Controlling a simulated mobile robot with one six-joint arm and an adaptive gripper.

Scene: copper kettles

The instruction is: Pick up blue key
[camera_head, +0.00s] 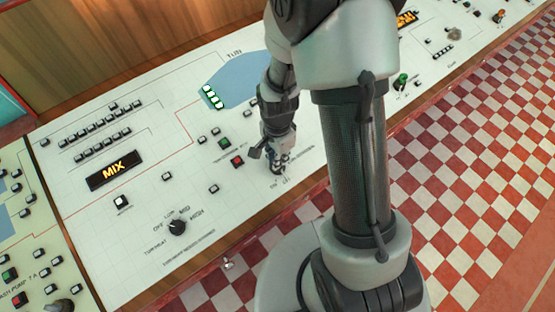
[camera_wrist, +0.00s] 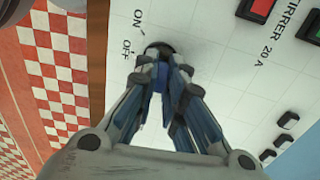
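The blue key (camera_wrist: 160,78) shows as a narrow blue piece between my fingertips in the wrist view. It is at a dark round key switch (camera_wrist: 159,49) beside the printed ON and OFF marks on the white panel. My gripper (camera_wrist: 163,72) points down at the panel, its fingers drawn close together with the blue piece filling the narrow gap, so it appears shut on the key. Much of the key is hidden by the fingers. In the head view my gripper (camera_head: 277,168) is low over the panel's front edge, and the key cannot be made out there.
The white control panel (camera_head: 140,235) carries several small buttons, a black rotary knob (camera_head: 177,227) and a lit MIX display (camera_head: 112,171). A red button (camera_head: 237,161) and a green button (camera_head: 225,143) are left of my gripper. The red-and-white checked floor (camera_head: 470,180) lies beyond the panel's front edge.

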